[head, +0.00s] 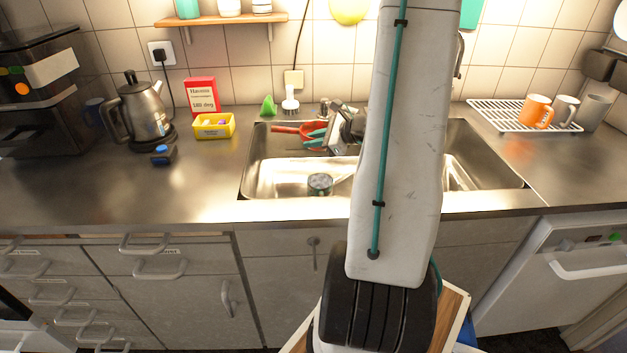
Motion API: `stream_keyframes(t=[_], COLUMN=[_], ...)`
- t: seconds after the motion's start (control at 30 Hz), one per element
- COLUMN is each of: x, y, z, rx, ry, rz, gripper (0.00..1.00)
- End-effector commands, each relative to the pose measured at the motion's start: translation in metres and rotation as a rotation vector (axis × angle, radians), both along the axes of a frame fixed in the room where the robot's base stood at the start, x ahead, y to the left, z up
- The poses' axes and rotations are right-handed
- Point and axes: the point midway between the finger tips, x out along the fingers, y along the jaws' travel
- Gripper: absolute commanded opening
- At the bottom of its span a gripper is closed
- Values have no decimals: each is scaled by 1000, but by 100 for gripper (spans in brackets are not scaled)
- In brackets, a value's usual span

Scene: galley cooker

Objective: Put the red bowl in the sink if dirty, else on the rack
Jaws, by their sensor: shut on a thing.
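The red bowl (289,129) is over the back left part of the steel sink (262,165). Only part of it shows, and I cannot tell whether it is dirty inside. My gripper (314,138), with teal fingers, is shut on the bowl's right side. My wrist and arm hide what is to the right of it. I cannot tell how high the bowl is above the sink floor. The white wire rack (499,120) stands on the counter right of the sink.
A dark round thing (320,183) is in the sink. A kettle (143,108), a yellow tub (214,126) and a red box (202,95) stand left.

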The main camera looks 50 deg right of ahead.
Motion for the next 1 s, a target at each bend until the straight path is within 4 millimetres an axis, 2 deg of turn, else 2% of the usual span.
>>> stream_keyframes(t=[0.03, 0.13, 0.37, 0.6, 1.0], x=[0, 0, 0, -1, -1], y=[1, 1, 0, 0, -1], z=[-12, -30, -50, -83, -90], rx=[6, 5, 2, 5, 1], ry=[2, 2, 0, 1, 0], rz=[0, 0, -1, -4, -3], gripper=[0, 0, 0, 0, 0])
